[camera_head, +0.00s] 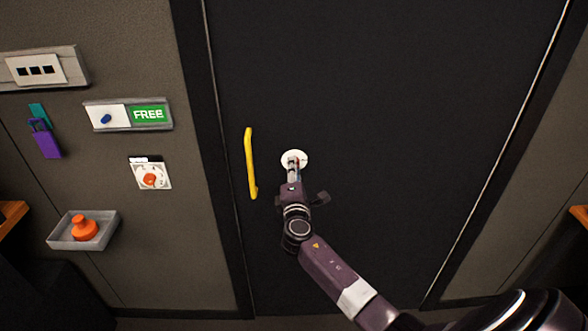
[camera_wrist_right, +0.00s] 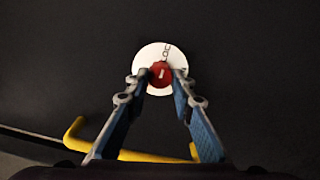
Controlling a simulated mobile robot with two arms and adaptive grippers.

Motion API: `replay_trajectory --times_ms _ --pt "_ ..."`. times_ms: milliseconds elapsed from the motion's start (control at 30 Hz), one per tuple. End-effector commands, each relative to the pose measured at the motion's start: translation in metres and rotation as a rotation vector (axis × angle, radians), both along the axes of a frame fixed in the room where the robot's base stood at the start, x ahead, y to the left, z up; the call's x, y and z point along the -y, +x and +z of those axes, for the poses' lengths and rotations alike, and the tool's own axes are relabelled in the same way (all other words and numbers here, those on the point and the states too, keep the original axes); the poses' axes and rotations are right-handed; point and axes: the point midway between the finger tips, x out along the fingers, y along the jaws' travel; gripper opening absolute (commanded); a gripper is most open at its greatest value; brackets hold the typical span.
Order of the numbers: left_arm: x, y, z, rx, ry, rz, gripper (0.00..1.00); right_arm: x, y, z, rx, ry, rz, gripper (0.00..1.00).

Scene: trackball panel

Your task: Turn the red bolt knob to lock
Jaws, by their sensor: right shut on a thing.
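The red bolt knob (camera_wrist_right: 160,74) sits on a round white plate (camera_head: 294,157) on the dark door (camera_head: 390,120). It shows in the right wrist view between my fingertips, with a short pale mark on its face. The white plate also shows there (camera_wrist_right: 148,56), with dark marks above the knob. My right gripper (camera_head: 292,165) reaches the plate from below and is shut on the knob, one finger on each side. In the head view the gripper hides most of the knob. My left gripper is not in view.
A yellow handle (camera_head: 250,163) stands on the door left of the knob.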

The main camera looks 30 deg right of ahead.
Motion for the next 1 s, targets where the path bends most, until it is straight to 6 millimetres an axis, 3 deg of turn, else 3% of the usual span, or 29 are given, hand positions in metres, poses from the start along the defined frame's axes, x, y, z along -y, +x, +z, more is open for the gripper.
replay_trajectory --times_ms 267,300,467,767,1000 --pt "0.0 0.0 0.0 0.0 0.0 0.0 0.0 0.0 0.0 -0.001 -0.002 -0.001 0.001 0.0" --pt "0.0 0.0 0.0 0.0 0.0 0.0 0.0 0.0 0.0 -0.001 -0.002 0.0 0.001 0.23" --pt "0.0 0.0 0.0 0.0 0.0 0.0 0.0 0.0 0.0 -0.001 -0.002 0.0 0.001 0.4" --pt "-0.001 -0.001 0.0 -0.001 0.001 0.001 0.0 -0.001 -0.001 -0.001 -0.001 0.001 0.001 0.4" --pt "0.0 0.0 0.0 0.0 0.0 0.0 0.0 -0.016 -0.024 -0.002 -0.001 0.003 0.002 0.4"
